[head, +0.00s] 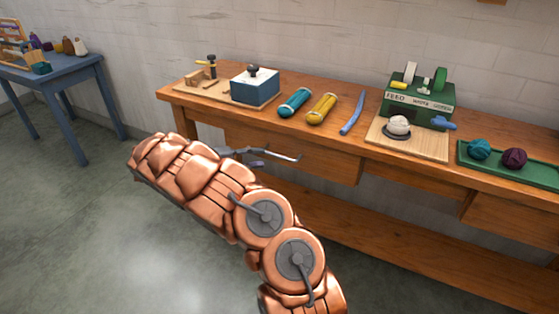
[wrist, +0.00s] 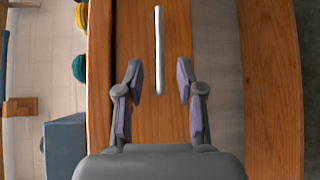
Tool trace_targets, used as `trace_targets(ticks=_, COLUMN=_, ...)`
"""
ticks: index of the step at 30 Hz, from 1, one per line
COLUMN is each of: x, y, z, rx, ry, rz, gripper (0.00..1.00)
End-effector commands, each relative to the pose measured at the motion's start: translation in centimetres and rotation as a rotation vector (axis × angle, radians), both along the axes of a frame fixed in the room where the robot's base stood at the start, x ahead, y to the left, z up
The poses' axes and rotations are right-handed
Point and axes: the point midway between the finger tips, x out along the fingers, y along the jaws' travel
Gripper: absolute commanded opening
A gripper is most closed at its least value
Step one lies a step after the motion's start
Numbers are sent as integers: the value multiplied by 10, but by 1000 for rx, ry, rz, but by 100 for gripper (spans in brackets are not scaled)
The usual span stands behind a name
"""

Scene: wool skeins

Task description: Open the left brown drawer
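The left brown drawer (head: 325,164) is under the workbench top, and its wooden front fills the middle of the wrist view (wrist: 140,30). It looks closed. Its pale bar handle (wrist: 158,40) runs lengthwise in the wrist view, and part of it shows in the head view (head: 285,157). My gripper (wrist: 160,82) is open, with one finger on each side of the handle's near end and a visible gap to both. In the head view my copper arm hides part of the gripper (head: 250,157) and the drawer's left part.
The wooden workbench (head: 225,83) carries a blue box (head: 254,88), blue and yellow skeins (head: 322,108), a green machine (head: 416,102) and a green tray (head: 510,170) with yarn balls. A second drawer (head: 512,221) is at right. A lower shelf (head: 400,250) runs below.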

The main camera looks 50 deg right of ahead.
Motion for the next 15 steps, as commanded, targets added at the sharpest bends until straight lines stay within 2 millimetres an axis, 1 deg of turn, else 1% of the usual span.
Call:
trace_targets(ticks=5, x=-4, y=-9, z=-1, rx=0, ry=-1, rz=1, gripper=37)
trace_targets(ticks=8, x=-9, y=-18, z=-3, rx=-1, ry=-2, rz=0, gripper=37)
trace_targets(ticks=15, x=-27, y=-49, z=-8, rx=0, ry=0, rz=-1, gripper=37)
